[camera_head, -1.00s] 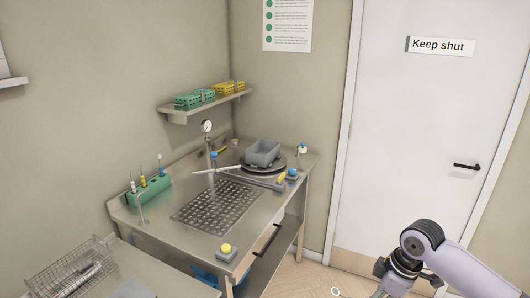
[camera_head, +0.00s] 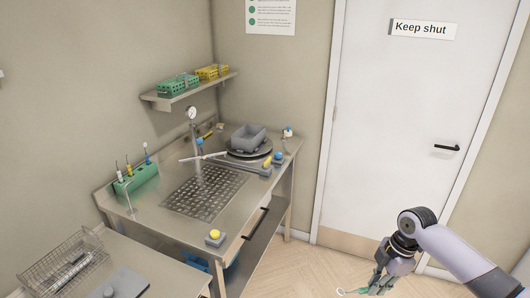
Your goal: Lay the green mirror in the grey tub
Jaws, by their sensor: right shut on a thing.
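The grey tub (camera_head: 248,137) stands on a dark round plate (camera_head: 262,152) at the back of the steel counter, open side up; its inside is only partly visible. My right gripper (camera_head: 377,285) is at the bottom right, in front of the door and well apart from the tub. It is shut on the green mirror (camera_head: 358,291), whose small round head points left, over the floor. Part of the mirror is hidden by the fingers. My left gripper is out of view.
The steel counter (camera_head: 225,222) has a perforated panel, a green holder (camera_head: 136,179) with upright tools, a yellow button (camera_head: 214,235) and a gauge (camera_head: 192,113). A shelf (camera_head: 190,91) holds green and yellow baskets. A wire basket (camera_head: 65,262) stands front left. The floor between counter and door is clear.

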